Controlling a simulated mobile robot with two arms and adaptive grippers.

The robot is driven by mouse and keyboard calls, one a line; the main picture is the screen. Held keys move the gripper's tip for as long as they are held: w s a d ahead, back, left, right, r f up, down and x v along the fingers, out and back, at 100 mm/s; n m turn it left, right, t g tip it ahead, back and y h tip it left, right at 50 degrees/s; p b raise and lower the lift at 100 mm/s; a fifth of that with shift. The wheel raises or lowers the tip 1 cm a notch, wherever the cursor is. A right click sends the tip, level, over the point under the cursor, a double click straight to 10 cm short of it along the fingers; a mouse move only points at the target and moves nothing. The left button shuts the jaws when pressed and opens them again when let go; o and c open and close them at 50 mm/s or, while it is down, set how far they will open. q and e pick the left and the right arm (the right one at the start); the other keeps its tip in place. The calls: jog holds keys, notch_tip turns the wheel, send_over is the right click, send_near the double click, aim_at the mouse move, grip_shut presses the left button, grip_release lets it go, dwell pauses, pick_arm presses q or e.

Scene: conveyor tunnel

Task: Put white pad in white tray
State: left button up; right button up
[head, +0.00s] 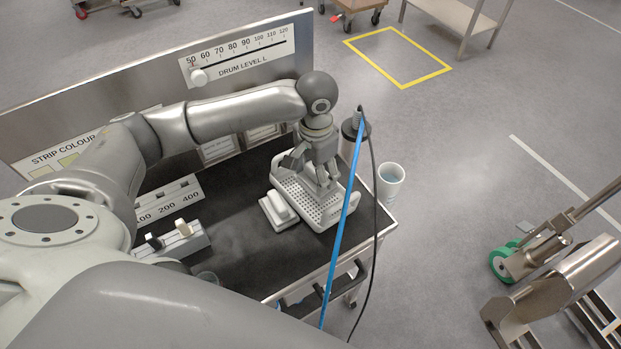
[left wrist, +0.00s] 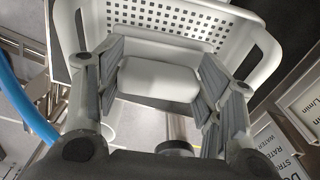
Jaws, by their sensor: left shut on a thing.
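My left gripper (head: 326,184) points down over the white tray (head: 346,211), which has a perforated floor and stands at the right end of the black bench top. The gripper is shut on the white pad (left wrist: 158,80), a rounded white block between its fingers in the left wrist view. The tray's perforated floor (left wrist: 185,18) and rim show just beyond the pad. In the head view the fingers mostly hide the held pad. I cannot tell whether the pad touches the tray. My right gripper is not in view.
A white block with a raised top (head: 278,209) stands left of the tray. A back panel (head: 120,92) runs behind the bench.

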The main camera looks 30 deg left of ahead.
aim_at(310, 179)
pick_arm(q)
jog(key=shift+a+f, duration=0.25)
jog(key=f, duration=0.1)
jog(key=f+p, duration=0.1)
jog(key=f, duration=0.1)
jog(key=shift+a, duration=0.3)
jog(key=shift+f, duration=0.3)
jog(key=shift+s+f, duration=0.1)
jog(key=shift+s, duration=0.05)
jog(key=o, duration=1.3)
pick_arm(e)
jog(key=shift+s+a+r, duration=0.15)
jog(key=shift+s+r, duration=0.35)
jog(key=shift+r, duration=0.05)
pick_arm(q)
notch_tip(310, 179, up, 12)
jog(key=shift+r+b, duration=0.1)
jog(key=shift+b, duration=0.65)
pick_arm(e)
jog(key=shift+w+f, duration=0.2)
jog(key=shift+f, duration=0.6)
